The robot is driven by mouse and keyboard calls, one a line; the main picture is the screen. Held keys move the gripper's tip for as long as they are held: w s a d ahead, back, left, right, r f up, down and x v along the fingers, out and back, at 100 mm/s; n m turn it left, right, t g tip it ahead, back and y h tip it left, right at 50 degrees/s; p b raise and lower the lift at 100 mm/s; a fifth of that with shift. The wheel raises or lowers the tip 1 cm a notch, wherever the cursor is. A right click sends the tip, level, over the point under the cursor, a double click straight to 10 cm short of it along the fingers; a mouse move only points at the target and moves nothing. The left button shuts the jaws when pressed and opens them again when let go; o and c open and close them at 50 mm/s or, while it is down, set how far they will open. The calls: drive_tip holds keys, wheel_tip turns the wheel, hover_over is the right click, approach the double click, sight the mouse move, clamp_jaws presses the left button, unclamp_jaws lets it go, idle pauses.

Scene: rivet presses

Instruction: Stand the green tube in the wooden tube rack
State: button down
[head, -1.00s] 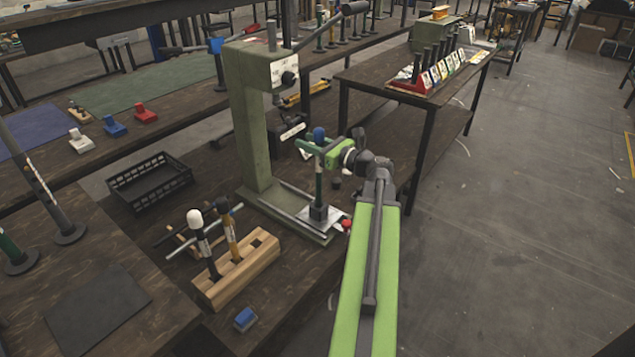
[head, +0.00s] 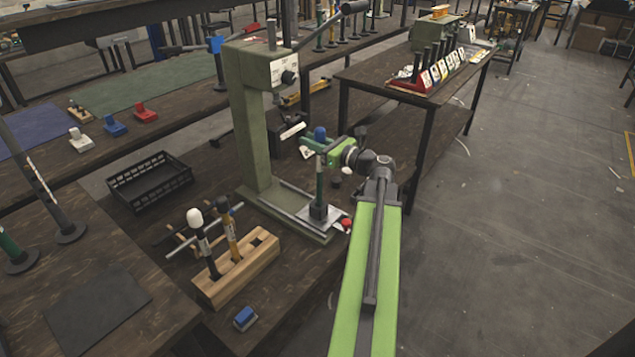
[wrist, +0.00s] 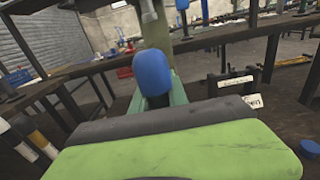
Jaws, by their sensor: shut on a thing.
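The green tube (head: 319,183) has a blue top (head: 320,133) and stands upright over the base plate of the olive press. Its foot is at a dark block on the plate, and I cannot tell if they touch. My gripper (head: 322,147) is shut on the tube just below the blue top, which also shows in the wrist view (wrist: 152,72). The wooden tube rack (head: 238,283) is left of and nearer than the press. It holds a white-topped dark tube (head: 204,245) and a yellow tube (head: 230,238). A dark opening shows at its right end.
The olive press (head: 250,130) rises just left of my gripper, with its lever reaching overhead. A black crate (head: 150,181) sits behind the rack. A small blue block (head: 244,319) lies before the rack. A red knob (head: 346,224) is near the bench edge.

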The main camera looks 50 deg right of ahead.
idle(0.7)
wheel_tip(320, 180, up, 10)
drive_tip(key=p, duration=1)
drive_tip(key=shift+s+d, duration=0.1)
